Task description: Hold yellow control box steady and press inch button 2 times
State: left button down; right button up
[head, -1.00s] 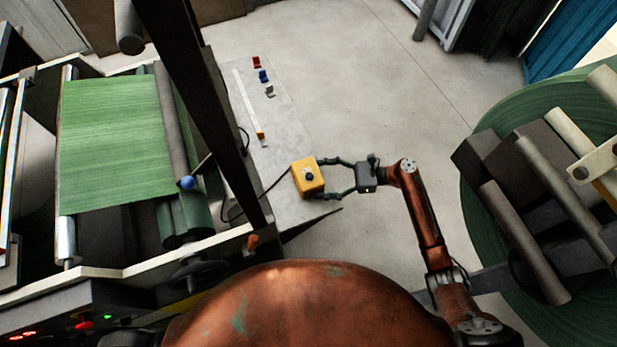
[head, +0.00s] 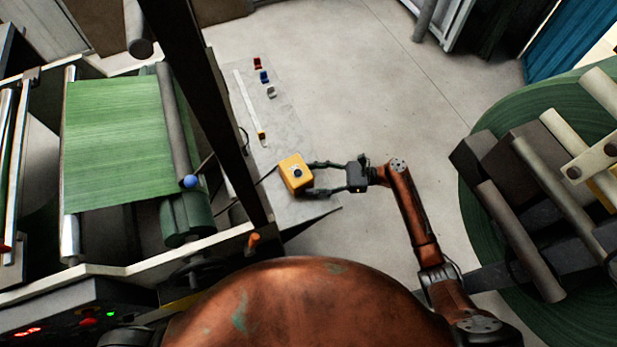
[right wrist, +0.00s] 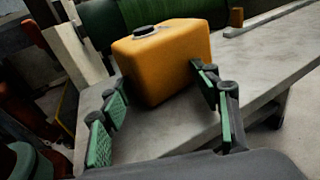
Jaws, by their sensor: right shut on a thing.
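The yellow control box (head: 291,179) is over the grey bench top near its right edge, with a dark round button on its upper face and a dark cable running left from it. My right gripper (head: 311,178) reaches it from the right and is shut on its sides. In the right wrist view the box (right wrist: 170,66) sits between the green-padded fingers of the gripper (right wrist: 160,90), slightly tilted in the picture. Whether the box touches the bench is hard to tell. My left gripper is not in view.
The bench top (head: 285,125) carries small red (head: 257,63), blue (head: 264,77) and grey (head: 271,92) items and a long pale strip (head: 246,105). A machine with green web (head: 118,140) stands left, behind a dark post (head: 205,95). A large green roll (head: 480,225) is at right.

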grip_shut()
dwell(0.5)
jog(key=c, duration=1.4)
grip_release()
jog(key=shift+o, duration=1)
grip_release()
